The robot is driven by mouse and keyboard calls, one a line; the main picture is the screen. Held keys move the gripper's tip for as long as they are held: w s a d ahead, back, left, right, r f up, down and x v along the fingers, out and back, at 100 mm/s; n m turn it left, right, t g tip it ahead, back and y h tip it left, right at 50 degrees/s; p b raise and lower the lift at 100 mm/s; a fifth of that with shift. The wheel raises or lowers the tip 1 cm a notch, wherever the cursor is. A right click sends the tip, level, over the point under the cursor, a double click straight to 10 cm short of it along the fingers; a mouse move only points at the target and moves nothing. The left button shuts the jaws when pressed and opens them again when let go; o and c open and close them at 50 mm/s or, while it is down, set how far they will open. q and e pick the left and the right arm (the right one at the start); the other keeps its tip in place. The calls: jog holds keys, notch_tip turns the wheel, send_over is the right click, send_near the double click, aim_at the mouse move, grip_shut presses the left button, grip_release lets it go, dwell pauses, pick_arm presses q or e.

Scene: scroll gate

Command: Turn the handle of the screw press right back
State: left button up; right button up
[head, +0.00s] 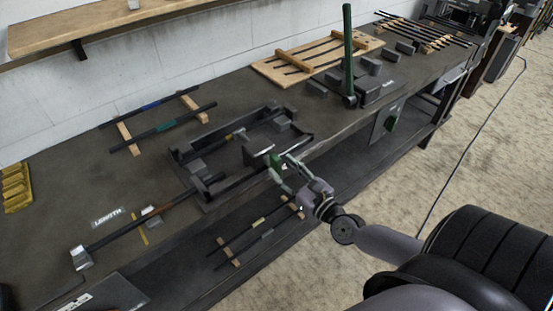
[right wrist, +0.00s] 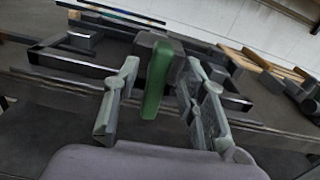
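The screw press (head: 185,165) is a dark, low frame on the workbench, with grey blocks inside it. Its green handle (head: 276,161) is on the front side, by the bench edge. In the right wrist view the green handle (right wrist: 156,82) stands nearly upright in front of a dark block. My right gripper (head: 282,167) reaches it from the front right. In the right wrist view its two fingers (right wrist: 160,85) are spread on either side of the handle, with visible gaps. The handle's far side is hidden. My left gripper is not in view.
A tall green lever (head: 348,50) rises from a dark base to the right. Rods on wooden rests (head: 160,122) lie behind left. A lower shelf holds more rods (head: 255,232). Bare bench lies between these.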

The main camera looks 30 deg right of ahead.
aim_at(280, 166)
jog(key=shift+w+a+p, duration=0.15)
jog(key=shift+w+p, duration=0.15)
jog(key=shift+w, duration=1.5)
grip_shut()
